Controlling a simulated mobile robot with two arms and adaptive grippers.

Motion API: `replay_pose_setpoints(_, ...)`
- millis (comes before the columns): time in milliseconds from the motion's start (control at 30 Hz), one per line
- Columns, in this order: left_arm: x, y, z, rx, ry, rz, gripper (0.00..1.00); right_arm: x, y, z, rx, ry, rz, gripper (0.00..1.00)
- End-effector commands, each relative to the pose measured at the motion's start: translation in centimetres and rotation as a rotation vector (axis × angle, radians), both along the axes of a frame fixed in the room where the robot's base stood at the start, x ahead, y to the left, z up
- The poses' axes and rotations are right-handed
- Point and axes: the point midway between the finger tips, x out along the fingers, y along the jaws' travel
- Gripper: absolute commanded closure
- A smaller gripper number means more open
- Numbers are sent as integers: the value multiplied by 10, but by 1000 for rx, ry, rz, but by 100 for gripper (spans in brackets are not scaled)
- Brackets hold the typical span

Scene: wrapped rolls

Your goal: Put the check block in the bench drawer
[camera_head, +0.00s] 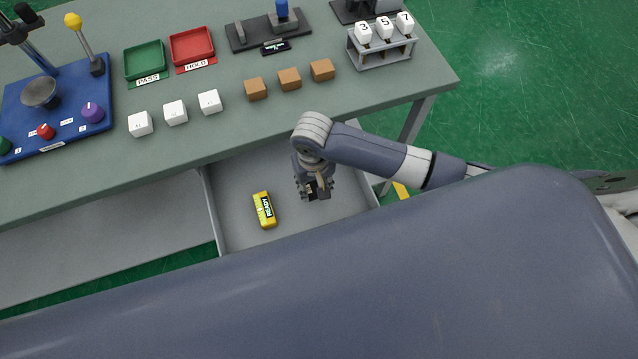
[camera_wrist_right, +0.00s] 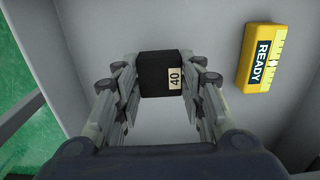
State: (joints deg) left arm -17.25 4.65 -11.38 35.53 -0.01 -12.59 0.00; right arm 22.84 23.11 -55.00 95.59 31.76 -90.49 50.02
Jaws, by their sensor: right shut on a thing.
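The check block, a small black block with a pale label reading 40 (camera_wrist_right: 158,75), is between the fingers of my right gripper (camera_head: 316,192). The right gripper is shut on it in the right wrist view (camera_wrist_right: 160,85). The gripper points down inside the open bench drawer (camera_head: 235,170), toward its right side in the head view. In the head view the block is mostly hidden by the gripper. Whether the block touches the drawer floor I cannot tell. My left gripper is not in view.
A yellow READY block (camera_head: 264,210) lies in the drawer, left of my gripper; it also shows in the right wrist view (camera_wrist_right: 261,58). The bench (camera_head: 240,130) carries white cubes (camera_head: 175,112), brown cubes (camera_head: 289,79), trays and a numbered rack (camera_head: 382,57). The drawer floor between block and gripper is clear.

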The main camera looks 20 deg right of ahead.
Motion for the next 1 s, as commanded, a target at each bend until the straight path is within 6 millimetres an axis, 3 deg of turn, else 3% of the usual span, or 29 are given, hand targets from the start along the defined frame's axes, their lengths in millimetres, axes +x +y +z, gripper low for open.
replay_pose_setpoints(167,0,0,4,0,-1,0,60,7,-18,0,-3,-2,-4,88)
replay_pose_setpoints(400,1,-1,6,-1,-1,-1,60,6,-16,-34,-1,-1,0,88)
replay_pose_setpoints(800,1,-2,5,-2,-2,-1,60,6,-15,-40,0,-1,0,88)
replay_pose_setpoints(833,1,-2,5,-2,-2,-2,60,6,-15,-40,0,-1,0,61)
replay_pose_setpoints(900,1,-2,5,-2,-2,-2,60,6,-15,-40,0,-2,0,45)
replay_pose_setpoints(1000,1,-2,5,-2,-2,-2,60,6,-15,-40,0,-2,0,43)
